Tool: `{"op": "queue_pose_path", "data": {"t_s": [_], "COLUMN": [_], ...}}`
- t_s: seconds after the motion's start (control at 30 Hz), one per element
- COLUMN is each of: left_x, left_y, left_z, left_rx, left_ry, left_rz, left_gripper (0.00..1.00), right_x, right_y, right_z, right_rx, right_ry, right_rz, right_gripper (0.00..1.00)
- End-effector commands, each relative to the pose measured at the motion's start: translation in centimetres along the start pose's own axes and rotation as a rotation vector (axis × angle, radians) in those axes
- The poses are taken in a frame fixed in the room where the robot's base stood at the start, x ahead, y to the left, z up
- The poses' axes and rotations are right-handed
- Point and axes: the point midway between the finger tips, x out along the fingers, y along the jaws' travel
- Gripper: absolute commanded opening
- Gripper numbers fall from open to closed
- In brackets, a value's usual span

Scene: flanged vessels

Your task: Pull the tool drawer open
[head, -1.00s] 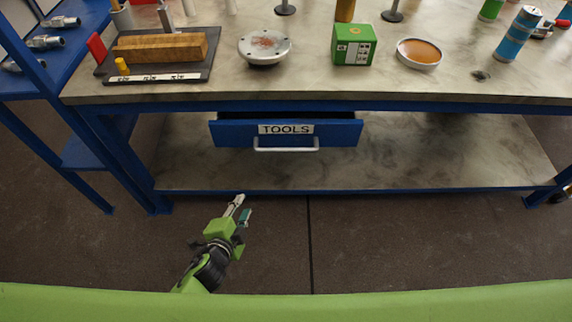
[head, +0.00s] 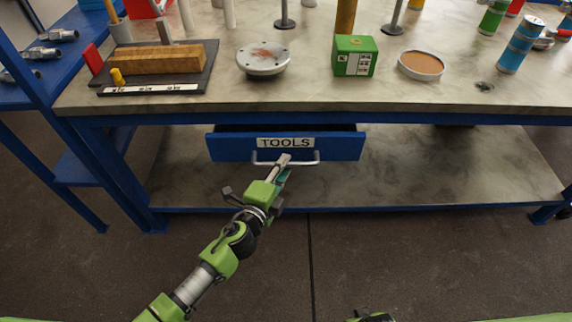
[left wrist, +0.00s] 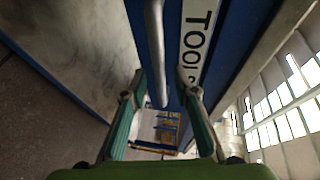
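The blue tool drawer (head: 225,148) hangs under the workbench top, with a white TOOLS label (head: 285,143) on its front. A dark gap shows above its front, so it stands a little out. Its pale bar handle (head: 308,160) runs below the label. My left gripper (head: 284,167) is at the handle, near its middle. My right gripper does not show; only a green and black part of me is at the bottom edge.
The workbench top (head: 210,108) holds a wooden block (head: 155,60) on a dark board, a round flange (head: 263,59), a green box (head: 354,56) and a shallow dish (head: 420,65). A lower shelf (head: 430,175) lies beneath the drawer. The floor in front is clear.

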Motion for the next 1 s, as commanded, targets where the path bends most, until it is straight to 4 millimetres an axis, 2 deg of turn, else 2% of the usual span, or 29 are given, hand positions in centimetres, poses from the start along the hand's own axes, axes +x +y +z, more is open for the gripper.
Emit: {"op": "queue_pose_path", "data": {"t_s": [0.1,0.2,0.5,0.53,0.63,1.0], "left_x": [1.5,2.1,2.3,2.3,2.3,2.2], "left_y": [0.1,0.1,0.0,0.0,0.1,0.1], "left_z": [0.0,0.0,0.0,0.0,0.0,0.0], "left_rx": [-0.001,-0.001,-0.001,-0.001,-0.001,-0.001], "left_ry": [0.000,0.000,0.000,0.000,0.000,0.000], "left_rz": [-0.001,0.000,0.001,0.001,0.001,0.002], "left_gripper": [0.28,0.28,0.28,0.25,0.00,0.00], "right_x": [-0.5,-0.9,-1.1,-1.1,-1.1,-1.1], "right_y": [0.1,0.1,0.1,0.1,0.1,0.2], "right_z": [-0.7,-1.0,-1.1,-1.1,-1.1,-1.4], "right_rx": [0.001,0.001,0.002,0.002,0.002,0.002], "right_ry": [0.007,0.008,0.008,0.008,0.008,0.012], "right_rz": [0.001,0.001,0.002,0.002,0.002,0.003], "right_gripper": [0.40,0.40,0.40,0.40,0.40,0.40]}}
